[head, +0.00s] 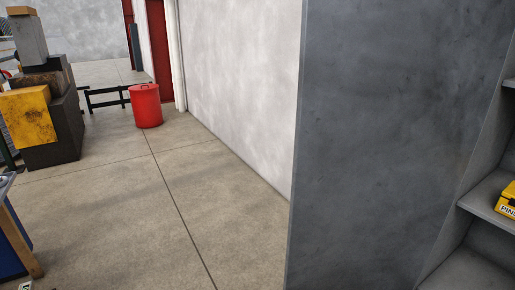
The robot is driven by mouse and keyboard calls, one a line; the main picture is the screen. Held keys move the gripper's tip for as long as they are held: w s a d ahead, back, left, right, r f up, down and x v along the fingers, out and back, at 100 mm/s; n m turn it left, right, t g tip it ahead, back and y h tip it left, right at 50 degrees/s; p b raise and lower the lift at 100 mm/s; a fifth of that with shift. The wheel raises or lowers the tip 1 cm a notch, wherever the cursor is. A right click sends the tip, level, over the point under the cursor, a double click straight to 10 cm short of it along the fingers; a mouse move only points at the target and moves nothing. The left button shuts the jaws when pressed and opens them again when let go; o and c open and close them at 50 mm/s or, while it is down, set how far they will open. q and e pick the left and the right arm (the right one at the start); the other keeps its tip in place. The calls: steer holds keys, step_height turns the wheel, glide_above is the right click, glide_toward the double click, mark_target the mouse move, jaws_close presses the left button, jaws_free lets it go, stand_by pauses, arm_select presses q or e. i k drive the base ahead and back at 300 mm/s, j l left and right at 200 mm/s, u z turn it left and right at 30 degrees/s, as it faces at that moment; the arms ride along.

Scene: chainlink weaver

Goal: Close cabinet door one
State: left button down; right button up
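A tall dark grey panel (385,140) stands upright in the right half of the head view. It borders an open grey cabinet with shelves (484,192) at the right edge. I cannot tell for sure whether this panel is cabinet door one standing open or a side of the cabinet. No handle shows on it. The top and bottom of the panel and most of the cabinet are cut off by the frame. Neither of my grippers is in view.
A yellow box with lettering (508,200) sits on a cabinet shelf. A red bin (146,106) stands by the white wall (240,80). A dark machine with a yellow block (28,115) is at the far left. A table edge (20,240) shows at lower left. The concrete floor (150,210) between is clear.

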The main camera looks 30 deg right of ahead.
mark_target(394, 99)
steer(key=i+z, duration=0.25)
steer(key=z, duration=0.25)
steer(key=i+j+z, duration=0.2)
steer(key=z, duration=0.25)
steer(key=i+j+z, duration=0.2)
steer(key=z, duration=0.3)
steer(key=i+j+z, duration=0.15)
steer(key=j+z, duration=0.15)
steer(key=z, duration=0.15)
steer(key=i+j+z, duration=0.15)
steer(key=z, duration=0.25)
steer(key=i+j+z, duration=0.15)
steer(key=j+z, duration=0.25)
steer(key=i+j+z, duration=0.1)
steer(key=z, duration=0.3)
steer(key=j+z, duration=0.8)
steer(key=l, duration=0.1)
